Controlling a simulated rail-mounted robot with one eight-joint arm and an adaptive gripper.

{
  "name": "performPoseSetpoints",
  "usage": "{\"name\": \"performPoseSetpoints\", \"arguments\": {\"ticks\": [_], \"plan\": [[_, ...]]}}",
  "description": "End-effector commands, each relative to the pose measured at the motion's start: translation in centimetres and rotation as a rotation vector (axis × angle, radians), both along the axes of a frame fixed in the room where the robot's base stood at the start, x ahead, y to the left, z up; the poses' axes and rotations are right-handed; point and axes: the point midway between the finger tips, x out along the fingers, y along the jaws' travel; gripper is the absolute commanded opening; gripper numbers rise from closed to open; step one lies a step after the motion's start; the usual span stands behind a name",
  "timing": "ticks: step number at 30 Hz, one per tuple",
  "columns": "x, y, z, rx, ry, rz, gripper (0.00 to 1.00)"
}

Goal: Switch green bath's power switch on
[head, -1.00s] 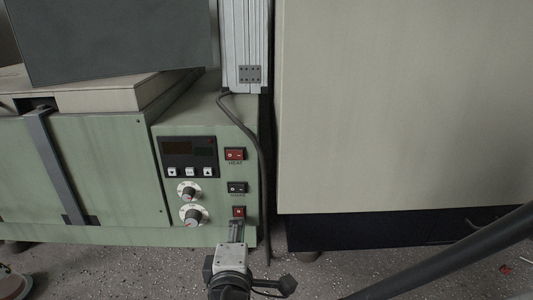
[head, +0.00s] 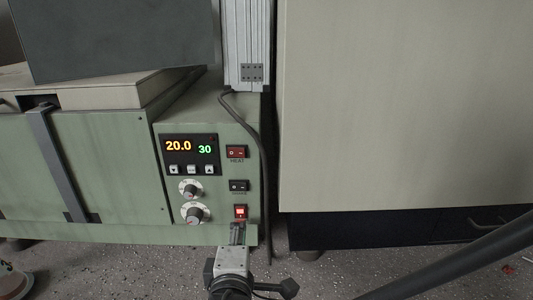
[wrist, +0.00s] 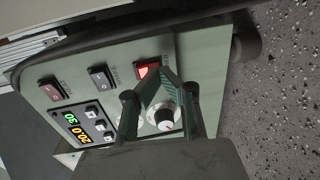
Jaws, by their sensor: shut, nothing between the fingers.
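The green bath (head: 110,165) stands at the left of the head view, with its control panel facing me. Its power switch (head: 240,211) is the lowest red rocker and is lit bright red; it also glows in the wrist view (wrist: 147,71). The display (head: 190,150) is lit and reads 20.0 and 30. My gripper (head: 237,228) is shut and empty, just below the power switch. In the wrist view its fingertips (wrist: 160,80) are close beside the switch; I cannot tell whether they touch it.
Above the power switch are a black rocker (head: 238,186) and the red HEAT rocker (head: 236,152). Two knobs (head: 193,213) sit to their left. A dark cable (head: 264,165) hangs at the panel's right edge. A large beige cabinet (head: 400,110) stands to the right.

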Motion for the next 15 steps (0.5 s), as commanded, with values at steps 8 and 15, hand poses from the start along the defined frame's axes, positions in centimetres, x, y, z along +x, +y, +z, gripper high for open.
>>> {"name": "performPoseSetpoints", "arguments": {"ticks": [8,15], "plan": [[-4.3,-0.6,-0.6,-0.001,0.0,-0.005,0.0],[-7.5,-0.7,-1.0,0.0,0.0,-0.005,0.0]]}}
